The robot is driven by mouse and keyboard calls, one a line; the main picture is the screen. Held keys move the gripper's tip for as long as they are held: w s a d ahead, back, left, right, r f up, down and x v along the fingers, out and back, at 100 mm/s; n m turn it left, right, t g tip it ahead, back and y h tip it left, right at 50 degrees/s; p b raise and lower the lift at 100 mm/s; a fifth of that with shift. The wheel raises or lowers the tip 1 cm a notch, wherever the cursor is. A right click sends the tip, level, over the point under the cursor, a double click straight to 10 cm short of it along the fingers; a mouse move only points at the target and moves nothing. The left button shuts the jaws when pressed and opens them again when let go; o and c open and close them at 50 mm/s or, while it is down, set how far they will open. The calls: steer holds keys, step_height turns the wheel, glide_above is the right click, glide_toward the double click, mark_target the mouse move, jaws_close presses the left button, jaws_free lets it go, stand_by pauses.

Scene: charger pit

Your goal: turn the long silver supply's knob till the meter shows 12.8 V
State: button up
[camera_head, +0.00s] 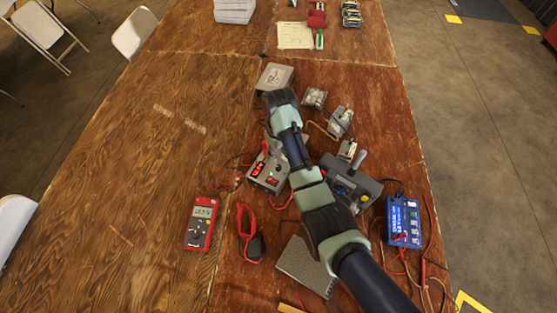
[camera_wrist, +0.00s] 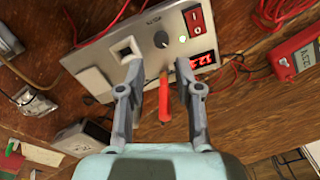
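The long silver supply (camera_head: 281,178) stands left of my arm in the head view. In the wrist view its panel (camera_wrist: 100,58) fills the upper middle, with a small grey round knob (camera_wrist: 161,40), a red rocker switch (camera_wrist: 194,20) and a lit red display (camera_wrist: 203,61), whose digits I cannot fully read. My gripper (camera_wrist: 158,68) is open, its fingertips apart below the knob in the picture. A red-orange stick (camera_wrist: 165,98) shows between the fingers, clear of both. The red meter (camera_head: 201,223) lies at left; its reading is too small to tell surely.
Red leads (camera_head: 240,220) run near the supply and meter. A dark grey unit (camera_head: 350,183) and a blue charger (camera_head: 404,222) stand right of my arm. A grey box (camera_head: 274,77) stands farther back. The left half of the table is mostly clear.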

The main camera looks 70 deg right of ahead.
mark_target(279, 167)
step_height(279, 167, down, 8)
steer(key=shift+a+b, duration=0.1)
steer(key=shift+b, duration=1.15)
jaws_close()
